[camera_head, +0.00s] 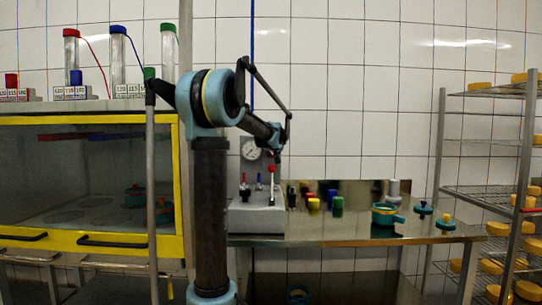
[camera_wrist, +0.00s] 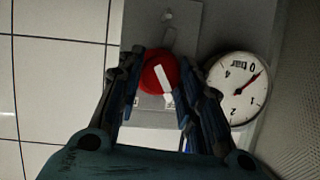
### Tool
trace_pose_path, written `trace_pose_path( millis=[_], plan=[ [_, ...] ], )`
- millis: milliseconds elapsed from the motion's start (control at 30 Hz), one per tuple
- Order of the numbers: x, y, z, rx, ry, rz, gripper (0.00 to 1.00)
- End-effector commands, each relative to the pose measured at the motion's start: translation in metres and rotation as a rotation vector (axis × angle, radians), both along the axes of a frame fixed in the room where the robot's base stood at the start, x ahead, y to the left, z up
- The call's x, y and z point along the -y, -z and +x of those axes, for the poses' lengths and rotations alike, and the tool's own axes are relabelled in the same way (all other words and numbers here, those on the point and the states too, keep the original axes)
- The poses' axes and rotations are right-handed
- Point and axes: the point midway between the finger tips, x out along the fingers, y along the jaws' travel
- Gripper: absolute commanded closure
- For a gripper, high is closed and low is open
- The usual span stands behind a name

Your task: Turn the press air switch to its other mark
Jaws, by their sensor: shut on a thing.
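The press air switch is a red round knob (camera_wrist: 158,73) with a white pointer bar, on a grey plate in the wrist view. The bar lies tilted, from upper left to lower right in that view. My gripper (camera_wrist: 160,80) is shut on the knob, with one finger on each side of it. In the head view my gripper (camera_head: 277,150) is at the panel beside the gauge, and the knob is hidden there or too small to tell. Small pale marks show on the plate near the knob, but I cannot read them.
A round pressure gauge (camera_wrist: 237,88) is close to the knob, with its needle near the low end; it also shows in the head view (camera_head: 250,149). Below stands a grey box (camera_head: 257,218) with coloured levers. Small coloured items stand on the metal bench (camera_head: 350,238). A cheese rack (camera_head: 480,188) is at right.

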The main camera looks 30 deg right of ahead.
Motion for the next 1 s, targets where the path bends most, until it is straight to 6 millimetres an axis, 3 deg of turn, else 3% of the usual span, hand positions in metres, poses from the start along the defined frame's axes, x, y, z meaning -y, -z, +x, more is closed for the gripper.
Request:
trace_pose_path(
  millis=[267, 1000],
  plan=[
    [0.0012, 0.0007, -0.0003, 0.08, -0.001, 0.132, 0.9],
    [0.0048, 0.0052, -0.0029, 0.443, -0.002, 0.723, 0.9]
  ],
)
